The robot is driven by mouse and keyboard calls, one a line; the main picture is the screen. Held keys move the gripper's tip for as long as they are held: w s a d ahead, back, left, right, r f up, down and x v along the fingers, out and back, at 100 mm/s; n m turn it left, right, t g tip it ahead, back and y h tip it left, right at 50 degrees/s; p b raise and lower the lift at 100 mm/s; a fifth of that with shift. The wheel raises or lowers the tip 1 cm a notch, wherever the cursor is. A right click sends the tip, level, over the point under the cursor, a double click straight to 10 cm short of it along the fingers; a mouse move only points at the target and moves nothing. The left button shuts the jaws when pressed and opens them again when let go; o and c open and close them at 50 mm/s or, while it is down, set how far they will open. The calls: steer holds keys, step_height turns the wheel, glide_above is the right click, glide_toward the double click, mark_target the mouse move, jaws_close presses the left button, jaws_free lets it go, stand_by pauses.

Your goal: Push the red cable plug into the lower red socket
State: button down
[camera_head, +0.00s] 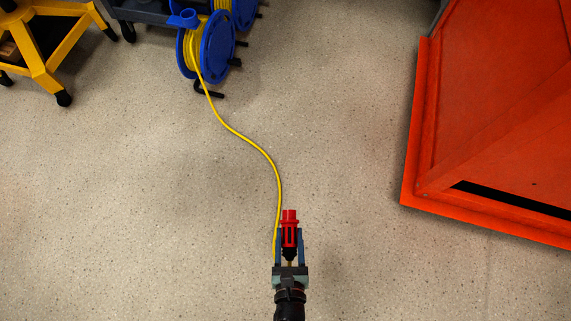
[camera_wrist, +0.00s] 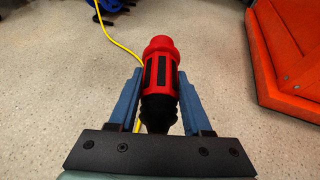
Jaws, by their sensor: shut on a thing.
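The red cable plug (camera_head: 290,222) is held by my gripper (camera_head: 290,240), with its red front end pointing away from me. In the wrist view the plug (camera_wrist: 161,72) has black grip strips and a black rear boot, and sits between the two blue fingers of my gripper (camera_wrist: 160,95). The fingers are shut on its body. A yellow cable (camera_head: 270,160) runs from a blue reel to beside my gripper; its join to the plug is hidden. The lower red socket is not in either view.
An orange structure (camera_head: 480,120) with a raised edge stands at right. Blue cable reels (camera_head: 217,46) stand at the top beside a dark cart (camera_head: 145,14). A yellow stand (camera_head: 42,68) is at top left. The speckled floor between is clear except for the cable.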

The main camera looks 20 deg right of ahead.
steer(key=s+d+r+p, duration=0.3)
steer(key=s+r+p, duration=0.1)
steer(key=r+p, duration=0.5)
steer(key=s+d+r+p, duration=0.3)
steer(key=r+p, duration=0.6)
steer(key=r, duration=0.1)
steer(key=s+d+r+p, duration=0.3)
steer(key=s+r+p, duration=0.1)
steer(key=r+p, duration=0.5)
steer(key=shift+s+d+r+p, duration=0.15)
steer(key=shift+s+r+p, duration=0.2)
steer(key=shift+r, duration=0.4)
stand_by(0.5)
